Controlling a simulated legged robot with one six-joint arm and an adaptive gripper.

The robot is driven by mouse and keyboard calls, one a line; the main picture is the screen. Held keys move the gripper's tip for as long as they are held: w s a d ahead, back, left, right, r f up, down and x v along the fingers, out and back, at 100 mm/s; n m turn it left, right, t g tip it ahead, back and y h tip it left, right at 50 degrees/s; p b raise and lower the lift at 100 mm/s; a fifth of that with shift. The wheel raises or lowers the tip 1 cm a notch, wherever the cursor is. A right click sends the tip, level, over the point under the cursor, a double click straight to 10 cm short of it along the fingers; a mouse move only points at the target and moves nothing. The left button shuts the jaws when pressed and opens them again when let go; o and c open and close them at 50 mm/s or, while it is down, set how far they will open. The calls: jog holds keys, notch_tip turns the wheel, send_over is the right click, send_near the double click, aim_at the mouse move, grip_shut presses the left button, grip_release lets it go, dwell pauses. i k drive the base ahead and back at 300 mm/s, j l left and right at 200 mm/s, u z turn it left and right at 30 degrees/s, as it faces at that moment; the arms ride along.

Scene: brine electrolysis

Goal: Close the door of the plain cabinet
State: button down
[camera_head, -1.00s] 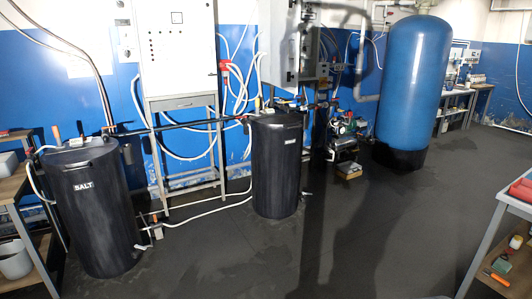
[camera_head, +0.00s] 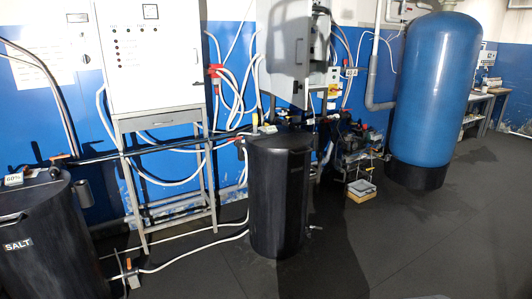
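The plain grey cabinet (camera_head: 320,45) hangs on the wall near the top middle, above and behind the middle black tank. Its pale door (camera_head: 283,55) appears to stand open, swung out toward me, with a dark shadow across its right part. The cabinet's top is cut off by the picture edge, and its inside is mostly hidden. My gripper is not in view. Only a small pale edge, perhaps part of me, shows at the bottom edge right of the middle.
A panel cabinet (camera_head: 150,60) with small lights stands left on a metal frame. The middle black tank (camera_head: 278,200) stands below the door. A SALT tank (camera_head: 45,245) is at left, a blue tank (camera_head: 430,95) at right. Pipes cross low at left. Floor is clear at lower right.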

aim_at(291, 28)
jog(key=i, duration=1.6)
jog(key=i+z, duration=0.1)
jog(key=i, duration=0.5)
jog(key=i+j+z, duration=0.1)
jog(key=i, duration=0.45)
jog(key=i+j+z, duration=0.1)
jog(key=i, duration=0.5)
